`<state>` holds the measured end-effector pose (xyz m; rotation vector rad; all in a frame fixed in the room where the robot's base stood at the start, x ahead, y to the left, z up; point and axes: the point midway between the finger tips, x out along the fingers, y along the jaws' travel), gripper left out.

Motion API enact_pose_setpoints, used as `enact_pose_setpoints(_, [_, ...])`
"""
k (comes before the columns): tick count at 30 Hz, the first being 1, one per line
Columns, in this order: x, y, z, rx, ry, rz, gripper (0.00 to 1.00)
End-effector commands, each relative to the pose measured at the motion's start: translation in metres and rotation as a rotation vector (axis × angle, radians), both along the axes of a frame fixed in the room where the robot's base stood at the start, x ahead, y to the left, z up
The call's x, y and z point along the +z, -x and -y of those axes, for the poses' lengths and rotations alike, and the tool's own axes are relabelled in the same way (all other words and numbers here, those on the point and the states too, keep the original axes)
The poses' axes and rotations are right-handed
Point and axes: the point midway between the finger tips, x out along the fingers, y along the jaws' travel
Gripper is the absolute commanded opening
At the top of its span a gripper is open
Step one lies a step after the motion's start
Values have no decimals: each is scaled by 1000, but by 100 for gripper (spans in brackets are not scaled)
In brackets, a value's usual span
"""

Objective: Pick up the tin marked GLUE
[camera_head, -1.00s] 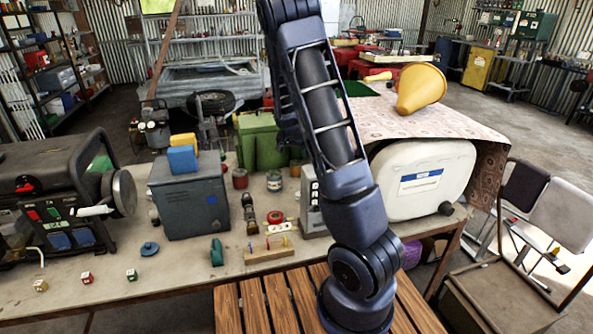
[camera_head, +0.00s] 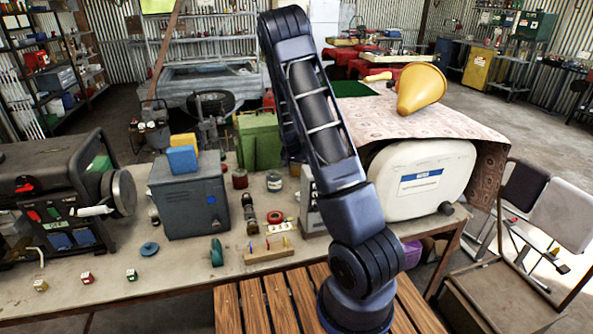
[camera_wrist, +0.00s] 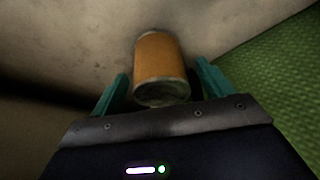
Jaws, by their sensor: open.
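In the wrist view a tin (camera_wrist: 160,58) with an orange-brown band and a pale metal end lies between the two teal fingers of my gripper (camera_wrist: 162,72). The fingers are open, with a gap visible on the left side; I cannot tell whether the right one touches. No lettering is readable on this tin. In the head view my gripper is hidden behind my arm. A dark red tin (camera_head: 240,179) and a grey tin with a dark band (camera_head: 274,182) stand on the bench (camera_head: 185,262); their markings are too small to read.
A green container (camera_head: 258,140) stands behind the tins, and a grey metal box (camera_head: 190,205) is to their left. A large white container (camera_head: 425,178) is to the right of my arm. In the wrist view a green textured surface (camera_wrist: 275,65) borders the right side.

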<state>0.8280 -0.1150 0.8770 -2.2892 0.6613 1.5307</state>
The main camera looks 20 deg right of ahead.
Motion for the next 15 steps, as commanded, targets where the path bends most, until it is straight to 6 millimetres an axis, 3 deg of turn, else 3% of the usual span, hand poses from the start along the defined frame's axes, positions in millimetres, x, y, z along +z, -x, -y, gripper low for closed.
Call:
enact_pose_setpoints(3, [-9, -3, 2, 0, 0, 0, 79])
enact_pose_setpoints(10, [-10, -3, 2, 0, -1, 0, 77])
enact_pose_setpoints(15, [-10, -3, 2, 0, 0, 0, 44])
